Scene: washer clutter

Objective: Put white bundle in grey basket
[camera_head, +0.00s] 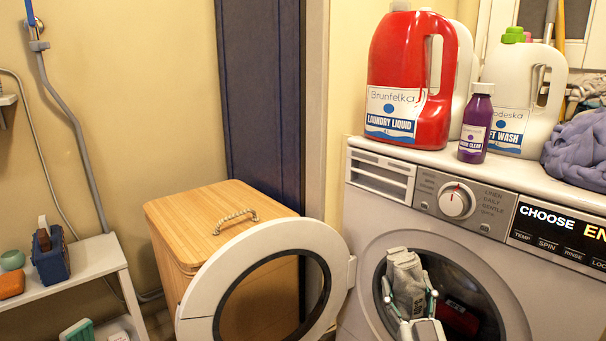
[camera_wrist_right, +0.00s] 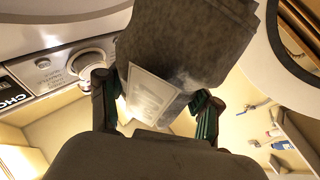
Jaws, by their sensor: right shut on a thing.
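A white-grey bundle (camera_head: 404,272) stands upright in front of the washer's round opening. My right gripper (camera_head: 411,300) is below it, with one finger on each side, and is shut on its lower part. In the right wrist view the bundle (camera_wrist_right: 190,45) looks dark grey in shade and has a pale label. There the gripper's fingers (camera_wrist_right: 153,105) close in on it from both sides. No grey basket shows in either view. My left gripper is not in view.
The washer (camera_head: 376,220) has its round door (camera_head: 205,290) swung open to the left, before a lidded wooden hamper (camera_head: 180,215). A dark red thing (camera_head: 458,318) lies in the drum. Bottles, including a red jug (camera_head: 395,75), crowd the washer top. A white shelf (camera_head: 75,265) stands left.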

